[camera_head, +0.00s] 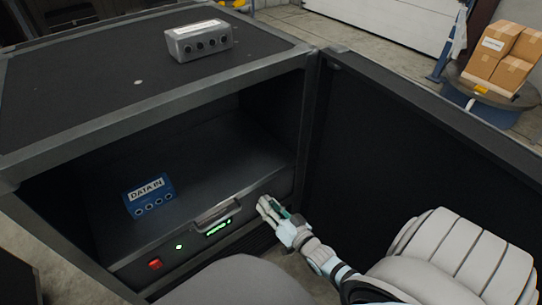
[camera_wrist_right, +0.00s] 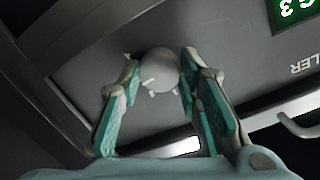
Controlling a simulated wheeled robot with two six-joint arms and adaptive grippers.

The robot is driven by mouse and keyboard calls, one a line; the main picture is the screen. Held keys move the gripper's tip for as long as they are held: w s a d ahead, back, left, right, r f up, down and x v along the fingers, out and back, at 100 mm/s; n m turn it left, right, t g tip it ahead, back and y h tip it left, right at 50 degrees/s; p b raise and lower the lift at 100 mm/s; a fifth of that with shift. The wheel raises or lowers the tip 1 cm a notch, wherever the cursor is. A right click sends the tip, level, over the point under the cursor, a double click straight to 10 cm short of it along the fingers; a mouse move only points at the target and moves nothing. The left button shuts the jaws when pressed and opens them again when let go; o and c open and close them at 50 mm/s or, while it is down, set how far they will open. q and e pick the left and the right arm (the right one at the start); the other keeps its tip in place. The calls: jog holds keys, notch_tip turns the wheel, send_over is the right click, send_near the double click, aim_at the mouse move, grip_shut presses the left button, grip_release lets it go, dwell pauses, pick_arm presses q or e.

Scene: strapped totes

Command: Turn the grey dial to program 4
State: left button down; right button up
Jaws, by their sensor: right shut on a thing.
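The grey dial (camera_wrist_right: 158,68) is a round, light knob with small prongs on the dark front panel, seen in the right wrist view. My right gripper (camera_wrist_right: 155,85) has its teal-padded fingers on either side of the knob and is shut on it. In the head view my right gripper (camera_head: 266,207) is at the right end of the panel, and its fingers hide the dial there. A green display (camera_wrist_right: 294,8) is partly in view, upside down, and seems to show a 3. It also glows in the head view (camera_head: 217,228), too small to read. My left gripper is not in view.
The panel has a handle (camera_head: 215,213) and a red switch (camera_head: 155,264). A blue DATA IN box (camera_head: 149,196) sits inside the cabinet (camera_head: 120,98), and a grey box (camera_head: 198,41) lies on top. The open door (camera_head: 410,125) stands close on the right.

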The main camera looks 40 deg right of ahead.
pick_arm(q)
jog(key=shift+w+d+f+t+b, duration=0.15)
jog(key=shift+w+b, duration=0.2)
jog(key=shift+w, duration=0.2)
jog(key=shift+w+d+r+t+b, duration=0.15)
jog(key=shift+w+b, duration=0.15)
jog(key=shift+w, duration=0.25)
pick_arm(e)
jog(key=m+y, duration=0.1)
jog(key=m, duration=0.8)
jog(key=shift+d+f, duration=0.1)
jog(key=shift+d, duration=0.05)
jog(key=shift+y, duration=0.3)
jog(key=o, duration=1.1)
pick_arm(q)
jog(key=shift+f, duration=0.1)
pick_arm(e)
jog(key=shift+o, duration=0.2)
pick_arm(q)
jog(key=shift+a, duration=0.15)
